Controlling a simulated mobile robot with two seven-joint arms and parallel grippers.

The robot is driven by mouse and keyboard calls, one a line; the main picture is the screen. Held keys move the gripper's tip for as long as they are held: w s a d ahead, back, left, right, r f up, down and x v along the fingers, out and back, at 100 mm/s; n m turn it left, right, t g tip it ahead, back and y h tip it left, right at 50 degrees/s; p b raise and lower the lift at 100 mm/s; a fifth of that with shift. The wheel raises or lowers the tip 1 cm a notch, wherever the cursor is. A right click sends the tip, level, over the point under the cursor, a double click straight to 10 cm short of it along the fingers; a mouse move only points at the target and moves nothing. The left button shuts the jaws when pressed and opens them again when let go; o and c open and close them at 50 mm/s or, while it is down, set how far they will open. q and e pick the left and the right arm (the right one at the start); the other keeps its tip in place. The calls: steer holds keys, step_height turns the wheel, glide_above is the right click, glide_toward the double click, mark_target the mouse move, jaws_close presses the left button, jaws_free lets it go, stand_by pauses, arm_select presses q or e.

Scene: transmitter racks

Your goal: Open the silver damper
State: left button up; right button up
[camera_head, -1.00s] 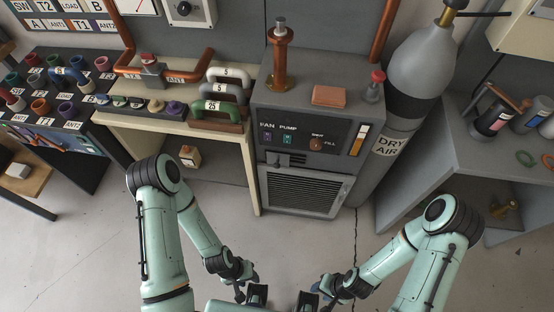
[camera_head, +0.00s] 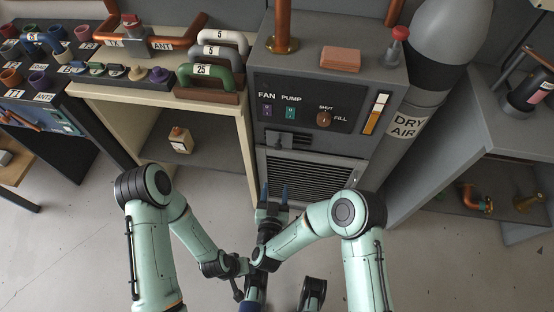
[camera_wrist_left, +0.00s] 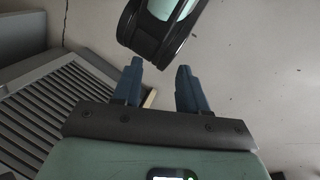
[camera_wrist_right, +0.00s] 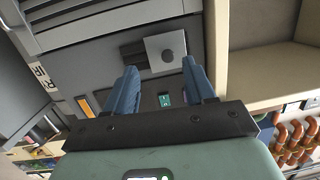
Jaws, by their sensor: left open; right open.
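The silver damper is a small plate with a round knob (camera_wrist_right: 165,51) beside a dark slot (camera_wrist_right: 131,50) in the right wrist view. In the head view the damper (camera_head: 275,138) sits on the grey cabinet front, below the FAN and PUMP labels and above the grille. My right gripper (camera_head: 275,188) is open and empty in front of the grille, below the damper. In its wrist view the damper shows beyond and between the right fingertips (camera_wrist_right: 159,65), apparently untouched. My left gripper (camera_wrist_left: 160,67) is open and empty over the floor, with an arm link of mine ahead.
The louvred grille (camera_head: 310,178) is just below the damper. The knob marked SHUT and FILL (camera_head: 323,119) is to its right. A cream bench (camera_head: 246,150) stands left of the cabinet, and the DRY AIR cylinder (camera_head: 410,105) stands right. My forearms are close together.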

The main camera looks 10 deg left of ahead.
mark_target(277, 148)
arm_select(q)
steer(key=w+a+f+t+b, duration=0.1)
steer(key=w+a+f+b, duration=0.1)
steer(key=w+f+b, duration=0.1)
steer(key=shift+w+f+t+y, duration=0.3)
steer(key=shift+w+f+y, duration=0.1)
steer(key=shift+w+f, duration=0.35)
arm_select(e)
steer(key=shift+t+h, duration=0.6)
steer(key=shift+t, duration=0.3)
steer(key=w, duration=0.4)
steer(key=w+a+r, duration=0.1)
steer(key=w, duration=0.3)
steer(key=w+r, duration=0.1)
steer(key=w, duration=0.4)
steer(key=shift+a+r, duration=0.2)
steer(key=shift+a, duration=0.2)
